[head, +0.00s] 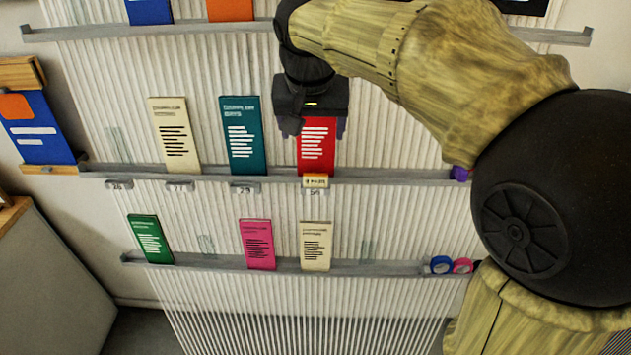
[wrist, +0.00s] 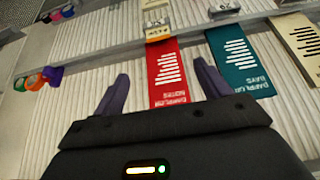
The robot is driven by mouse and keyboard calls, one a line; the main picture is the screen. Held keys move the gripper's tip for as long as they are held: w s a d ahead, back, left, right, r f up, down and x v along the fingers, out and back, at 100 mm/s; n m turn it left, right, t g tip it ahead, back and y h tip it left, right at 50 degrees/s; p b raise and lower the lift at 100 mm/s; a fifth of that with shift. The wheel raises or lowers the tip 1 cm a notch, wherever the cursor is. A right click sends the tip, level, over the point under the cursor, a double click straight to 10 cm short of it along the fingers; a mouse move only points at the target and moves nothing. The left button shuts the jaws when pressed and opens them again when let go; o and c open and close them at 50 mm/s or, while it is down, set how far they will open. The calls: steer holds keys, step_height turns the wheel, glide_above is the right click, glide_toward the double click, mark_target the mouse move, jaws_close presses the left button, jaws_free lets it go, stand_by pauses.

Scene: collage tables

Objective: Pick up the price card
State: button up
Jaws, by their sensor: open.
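A small tan card with dark print, which looks like the price card (head: 315,181), sits at the foot of the red leaflet (head: 317,150) on the middle ledge, just above a grey number tag. The wrist view shows the open fingers (wrist: 161,72) apart, short of the card. Whether they touch the leaflet cannot be told.
Cream (head: 174,135) and teal (head: 243,136) leaflets stand left of the red one. Grey number tags (head: 245,188) line the middle ledge (head: 400,178). The lower ledge (head: 200,261) holds green, pink and cream leaflets and tape rolls (head: 441,265).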

steer(key=p, duration=0.3)
glide_toward(316, 174)
steer(key=x, duration=0.5)
steer(key=shift+w+a, duration=0.15)
steer(key=shift+a, duration=0.05)
steer(key=shift+w+d+f+p, duration=0.15)
steer(key=shift+f+p, duration=0.15)
steer(key=shift+f, duration=0.2)
steer(key=p+x, duration=0.1)
steer(key=x, duration=0.3)
steer(key=shift+f, duration=0.1)
steer(key=c, duration=1)
